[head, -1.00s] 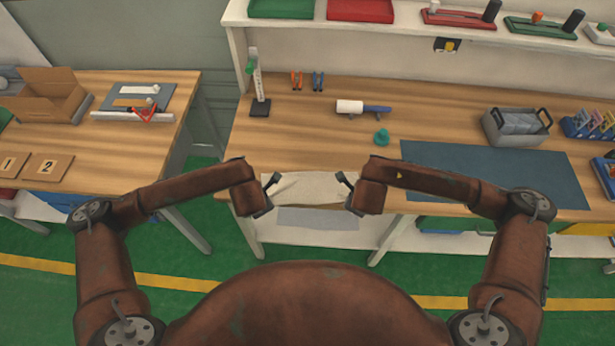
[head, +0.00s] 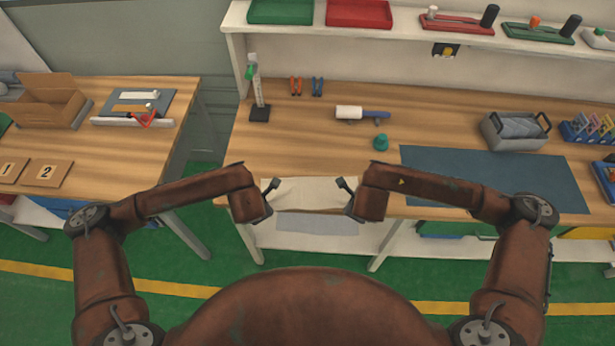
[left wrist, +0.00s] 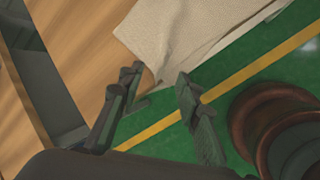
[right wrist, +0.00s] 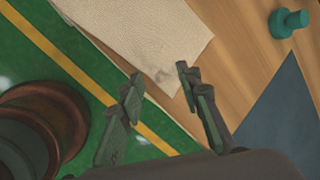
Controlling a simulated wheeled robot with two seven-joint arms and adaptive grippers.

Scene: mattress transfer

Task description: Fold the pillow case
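The cream pillow case (head: 308,193) lies flat at the table's front edge, between my two grippers. Its woven surface also shows in the left wrist view (left wrist: 185,35) and in the right wrist view (right wrist: 145,35). My left gripper (head: 270,191) is at its left side; in the left wrist view its fingers (left wrist: 157,88) are apart, near a corner of the cloth. My right gripper (head: 346,190) is at its right side; in the right wrist view its fingers (right wrist: 160,80) are apart, near another corner. Neither gripper visibly holds cloth.
A blue-grey mat (head: 490,178) lies right of the cloth. A grey basket (head: 515,130) stands farther right. The table (head: 300,150) is bare just behind the cloth.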

